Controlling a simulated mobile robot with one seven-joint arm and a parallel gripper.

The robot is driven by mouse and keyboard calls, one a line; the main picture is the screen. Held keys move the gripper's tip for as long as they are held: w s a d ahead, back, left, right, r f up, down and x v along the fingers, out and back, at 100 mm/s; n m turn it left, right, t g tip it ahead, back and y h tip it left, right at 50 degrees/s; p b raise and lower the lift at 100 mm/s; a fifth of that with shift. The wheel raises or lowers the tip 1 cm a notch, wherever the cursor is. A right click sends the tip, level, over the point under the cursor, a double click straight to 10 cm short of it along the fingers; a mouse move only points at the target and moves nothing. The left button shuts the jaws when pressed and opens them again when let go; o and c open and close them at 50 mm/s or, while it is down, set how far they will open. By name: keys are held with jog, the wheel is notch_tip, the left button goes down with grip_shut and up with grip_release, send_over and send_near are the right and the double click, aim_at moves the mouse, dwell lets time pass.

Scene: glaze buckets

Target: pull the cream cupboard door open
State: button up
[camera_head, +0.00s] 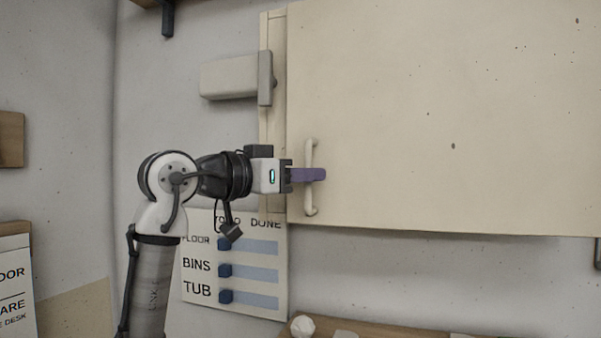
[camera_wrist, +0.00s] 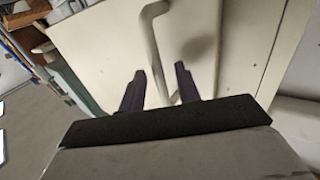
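The cream cupboard door (camera_head: 430,120) fills the upper right of the head view and looks shut against its frame. Its pale upright bar handle (camera_head: 309,200) is near the door's left edge. My gripper (camera_head: 322,174) reaches in from the left, its purple fingers level with the handle's middle and overlapping it. In the wrist view the handle (camera_wrist: 152,40) runs down between the two fingers of my gripper (camera_wrist: 160,70). The fingers stand apart, with gaps beside the bar, so they are open around it. The handle's lower part is partly hidden by the gripper body.
A grey box-shaped fitting (camera_head: 232,77) sticks out left of the cupboard, above my arm. A chart board (camera_head: 235,290) with blue blocks hangs below. A wooden shelf (camera_head: 385,328) with a white object (camera_head: 302,326) is under the door. Bare wall lies between door and shelf.

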grip_shut()
jog(key=shift+s, duration=0.1)
